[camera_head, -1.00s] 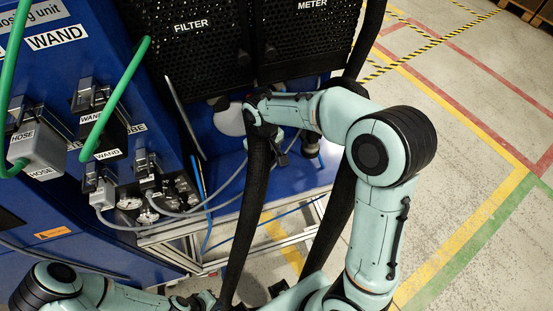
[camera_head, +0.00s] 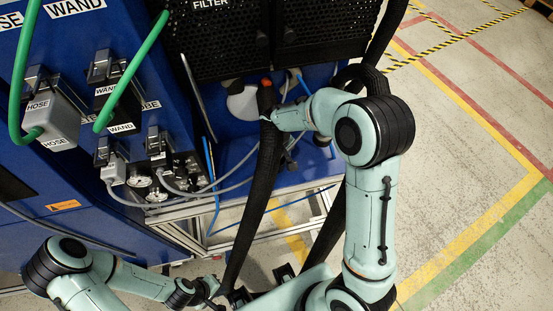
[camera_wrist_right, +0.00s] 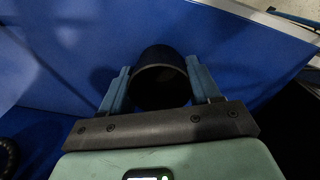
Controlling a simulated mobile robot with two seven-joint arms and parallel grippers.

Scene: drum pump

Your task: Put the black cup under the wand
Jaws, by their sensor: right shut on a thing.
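In the right wrist view my right gripper (camera_wrist_right: 160,88) is shut on the black cup (camera_wrist_right: 158,56), with one blue-grey finger on each side. The cup's round dark opening faces the camera, and a blue surface lies behind it. In the head view my right arm reaches over the blue bench, and its gripper and the cup are not clearly visible there. My left gripper (camera_head: 212,293) is low in the head view, away from the bench; its fingers are too small to tell. I cannot make out the wand for certain; a WAND label (camera_head: 76,6) is on the blue cabinet.
The blue cabinet at left carries grey connectors (camera_head: 55,115) with green hoses (camera_head: 130,75) and grey cables. Black perforated boxes (camera_head: 220,45) stand at the back. A white round part (camera_head: 243,103) is on the blue bench. The floor at right (camera_head: 460,150) is clear.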

